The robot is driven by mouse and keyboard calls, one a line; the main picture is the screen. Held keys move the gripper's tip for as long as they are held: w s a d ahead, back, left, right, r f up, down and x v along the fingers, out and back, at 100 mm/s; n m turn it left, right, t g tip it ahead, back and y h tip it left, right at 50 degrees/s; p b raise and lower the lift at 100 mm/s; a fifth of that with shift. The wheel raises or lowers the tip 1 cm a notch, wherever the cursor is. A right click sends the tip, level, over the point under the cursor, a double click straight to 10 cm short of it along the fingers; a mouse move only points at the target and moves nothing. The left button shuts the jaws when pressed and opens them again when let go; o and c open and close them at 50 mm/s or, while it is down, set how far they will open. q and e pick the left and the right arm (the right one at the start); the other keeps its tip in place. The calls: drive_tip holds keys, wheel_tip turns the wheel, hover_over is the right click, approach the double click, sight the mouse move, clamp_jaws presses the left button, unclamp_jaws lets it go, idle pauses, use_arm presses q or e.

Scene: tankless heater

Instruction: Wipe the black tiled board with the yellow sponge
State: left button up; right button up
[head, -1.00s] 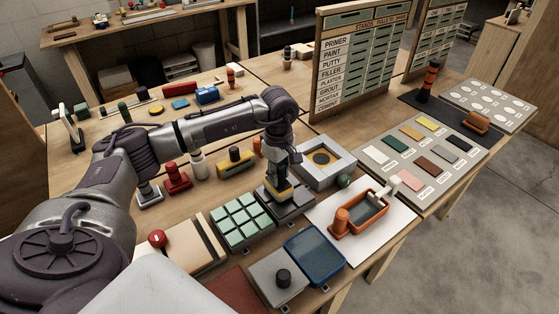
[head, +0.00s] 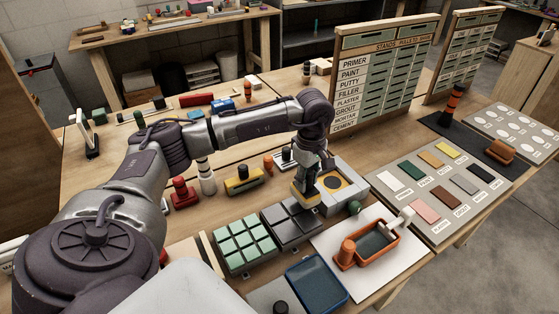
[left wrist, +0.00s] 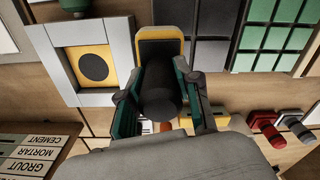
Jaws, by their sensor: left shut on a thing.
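The yellow sponge (head: 305,198) is a block with a black handle; it also shows in the left wrist view (left wrist: 160,36). My left gripper (head: 306,183) is shut on the handle (left wrist: 160,98), one finger on each side. The black tiled board (head: 286,231) lies on the table below and to the left of the sponge in the head view, and shows at the top of the left wrist view (left wrist: 211,24). The sponge is at the board's far right corner. I cannot tell whether it touches the tiles. My right gripper is in neither view.
The green tiled board (head: 244,243) sits left of the black one. A grey frame with a yellow panel (head: 345,185) stands close by the sponge. A blue tray (head: 317,277) and an orange tray (head: 377,240) lie in front. A tall sign board (head: 383,75) stands behind.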

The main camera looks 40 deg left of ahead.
use_arm(q)
wheel_tip(320, 180, up, 2)
drive_tip(key=shift+s+r+p, duration=0.1)
drive_tip(key=shift+s+p, duration=0.05)
drive_tip(key=shift+p, duration=0.25)
drive_tip(key=shift+w+r+p, duration=0.2)
drive_tip(key=shift+r+p, duration=0.45)
drive_tip(key=shift+r, duration=0.35)
drive_tip(key=shift+s+r, duration=0.15)
drive_tip(key=shift+r, duration=0.3)
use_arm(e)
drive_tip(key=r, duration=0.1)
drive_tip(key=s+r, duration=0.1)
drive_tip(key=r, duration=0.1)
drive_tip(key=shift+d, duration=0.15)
use_arm(q)
drive_tip(key=shift+f, duration=0.1)
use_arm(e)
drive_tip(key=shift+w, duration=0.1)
